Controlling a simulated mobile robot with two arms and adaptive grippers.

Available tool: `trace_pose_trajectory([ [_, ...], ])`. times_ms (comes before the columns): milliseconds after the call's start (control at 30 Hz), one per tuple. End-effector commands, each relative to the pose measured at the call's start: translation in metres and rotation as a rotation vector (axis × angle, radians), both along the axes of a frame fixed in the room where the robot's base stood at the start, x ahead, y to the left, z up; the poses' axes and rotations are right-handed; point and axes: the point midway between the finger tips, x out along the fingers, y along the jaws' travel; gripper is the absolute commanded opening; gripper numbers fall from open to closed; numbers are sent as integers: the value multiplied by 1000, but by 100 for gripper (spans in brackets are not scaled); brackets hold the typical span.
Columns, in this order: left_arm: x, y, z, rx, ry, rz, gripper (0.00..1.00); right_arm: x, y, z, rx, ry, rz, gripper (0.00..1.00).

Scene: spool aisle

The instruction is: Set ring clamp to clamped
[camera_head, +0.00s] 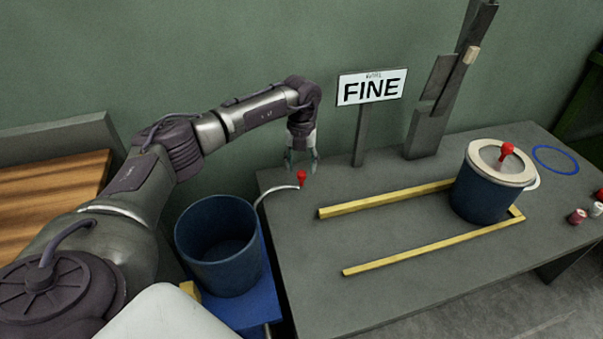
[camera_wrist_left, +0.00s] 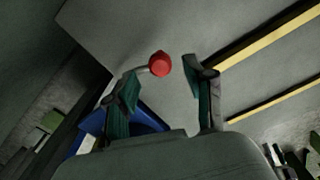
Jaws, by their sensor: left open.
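The ring clamp's lever looks like a pale curved arm (camera_head: 270,191) with a red knob (camera_head: 301,177) at its end. It reaches out from the rim of the open blue drum (camera_head: 215,275) over the table's left corner. My left gripper (camera_head: 301,162) is open, pointing down just above the red knob. In the left wrist view the red knob (camera_wrist_left: 160,63) shows in line with the gap between the open fingers; whether they touch it I cannot tell. My right gripper is not in view.
A second blue drum (camera_head: 483,199) with a pale lid and red knob stands on the grey table (camera_head: 380,228) between yellow rails (camera_head: 430,259). A FINE sign (camera_head: 372,88) and grey post (camera_head: 425,135) stand behind. A blue ring (camera_head: 556,150) and small spools lie at right.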

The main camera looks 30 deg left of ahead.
Motion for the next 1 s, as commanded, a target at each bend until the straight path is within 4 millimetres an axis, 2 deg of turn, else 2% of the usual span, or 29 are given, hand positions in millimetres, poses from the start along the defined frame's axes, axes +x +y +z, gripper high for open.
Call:
trace_pose_trajectory([
  [33, 0, 0, -10, 0, 1, 0, 53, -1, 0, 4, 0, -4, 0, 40],
  [200, 0, 0, -23, 0, -1, -2, 53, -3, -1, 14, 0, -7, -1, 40],
  [533, 0, 0, -26, 0, -1, -1, 53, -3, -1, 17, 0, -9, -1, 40],
  [867, 0, 0, -26, 0, -1, -1, 0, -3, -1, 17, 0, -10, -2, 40],
  [1000, 0, 0, -25, 0, -1, -1, 0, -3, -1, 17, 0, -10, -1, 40],
])
